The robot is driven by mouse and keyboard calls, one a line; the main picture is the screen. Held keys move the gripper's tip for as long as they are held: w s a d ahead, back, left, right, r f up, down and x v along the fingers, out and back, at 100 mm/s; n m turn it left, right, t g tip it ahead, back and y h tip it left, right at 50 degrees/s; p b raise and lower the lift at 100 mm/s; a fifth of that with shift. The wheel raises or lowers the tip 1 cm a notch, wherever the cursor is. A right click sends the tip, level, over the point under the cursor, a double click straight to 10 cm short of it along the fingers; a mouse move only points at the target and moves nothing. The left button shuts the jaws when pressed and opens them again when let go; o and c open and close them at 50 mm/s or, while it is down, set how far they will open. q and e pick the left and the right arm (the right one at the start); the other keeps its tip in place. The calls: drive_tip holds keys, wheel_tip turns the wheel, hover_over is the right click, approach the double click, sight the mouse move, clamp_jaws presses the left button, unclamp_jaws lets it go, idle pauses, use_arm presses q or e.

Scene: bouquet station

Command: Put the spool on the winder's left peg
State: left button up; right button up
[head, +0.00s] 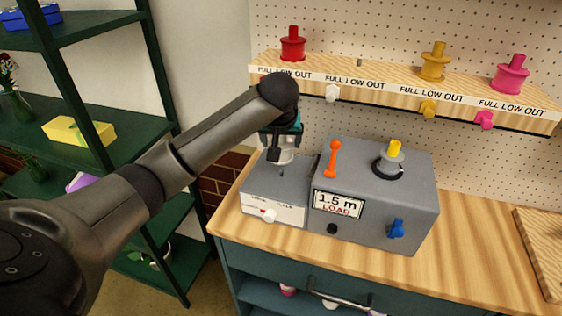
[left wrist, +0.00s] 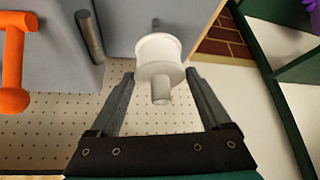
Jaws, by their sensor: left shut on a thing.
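My left gripper (head: 283,150) is shut on a white spool (left wrist: 160,48), which sits between its two fingers (left wrist: 159,74) in the left wrist view. In the head view the spool (head: 284,157) shows below the gripper, partly covered by it. It is above the low left box of the grey winder (head: 410,217). A short thin peg (head: 282,174) stands on that box, just below the spool. My right gripper is not in view.
The winder's taller right part carries an orange lever (head: 334,160), a yellow-topped post (head: 393,151), a blue knob (head: 397,228) and a "1.5 m LOAD" display (head: 338,205). A rack (head: 385,90) behind holds red, yellow and pink spools. Green shelves (head: 125,130) stand left.

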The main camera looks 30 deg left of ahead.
use_arm(q)
drive_tip(key=shift+f, duration=2.95)
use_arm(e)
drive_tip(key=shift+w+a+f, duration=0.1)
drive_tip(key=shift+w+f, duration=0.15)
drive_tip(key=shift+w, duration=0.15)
use_arm(q)
drive_tip(key=shift+f, duration=0.1)
drive_tip(key=o, duration=1.2)
drive_tip(key=shift+o, duration=0.2)
drive_tip(key=shift+r, duration=0.25)
drive_tip(key=p+v, duration=0.1)
drive_tip(key=v, duration=1)
drive_tip(key=shift+s+r, duration=0.2)
drive_tip(key=shift+r, duration=0.1)
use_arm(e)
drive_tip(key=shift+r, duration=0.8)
use_arm(q)
drive_tip(key=shift+d, duration=0.15)
